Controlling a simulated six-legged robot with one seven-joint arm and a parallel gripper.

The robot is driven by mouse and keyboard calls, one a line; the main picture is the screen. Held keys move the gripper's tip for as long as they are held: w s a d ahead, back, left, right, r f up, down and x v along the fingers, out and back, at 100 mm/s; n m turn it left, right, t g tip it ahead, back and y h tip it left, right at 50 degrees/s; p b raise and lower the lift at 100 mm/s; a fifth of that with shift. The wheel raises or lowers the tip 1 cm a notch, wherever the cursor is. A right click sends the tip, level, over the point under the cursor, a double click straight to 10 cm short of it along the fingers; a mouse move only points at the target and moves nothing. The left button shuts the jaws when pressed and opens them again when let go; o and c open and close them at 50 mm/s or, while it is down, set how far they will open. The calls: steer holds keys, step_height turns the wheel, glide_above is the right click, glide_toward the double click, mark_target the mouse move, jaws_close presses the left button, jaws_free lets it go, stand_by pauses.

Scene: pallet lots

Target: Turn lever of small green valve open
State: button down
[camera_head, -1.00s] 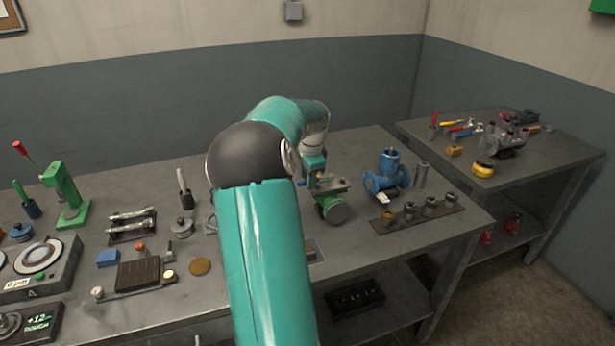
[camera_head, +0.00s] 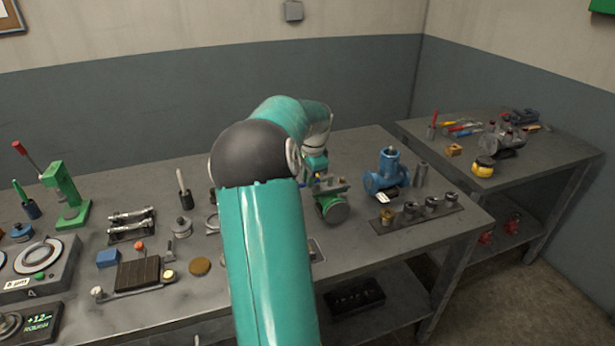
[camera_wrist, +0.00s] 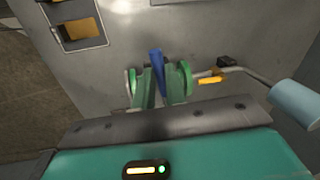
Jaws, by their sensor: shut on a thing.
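The small green valve (camera_head: 333,208) stands on the bench beyond my arm, its round flange facing the front right. It also shows in the wrist view (camera_wrist: 185,78), with a flange at each side. Its blue lever (camera_wrist: 157,62) stands out in the middle, between my finger pieces. My gripper (camera_wrist: 158,88) is at the valve and shut on the blue lever. In the head view my arm hides part of the valve and the grip, so the exact finger contact is hard to see.
A rack with several fittings (camera_head: 440,212) lies near the bench's right edge. Tools and gauges fill the left. A tray with a yellow part (camera_wrist: 72,38) shows in the wrist view.

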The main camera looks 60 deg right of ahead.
steer(key=s+d+n+y, duration=0.1)
steer(key=s+n+y, duration=0.1)
steer(key=s+n, duration=0.8)
steer(key=shift+n+y, duration=0.4)
steer(key=shift+n, duration=2.7)
steer(key=shift+d, duration=0.1)
steer(key=c, duration=1.4)
jaws_free()
steer(key=shift+c, duration=0.2)
step_height(320, 180, up, 14)
steer(key=s+d, duration=0.1)
steer(key=s, duration=0.1)
steer(key=shift+d+f, duration=0.2)
steer(key=shift+d, duration=0.2)
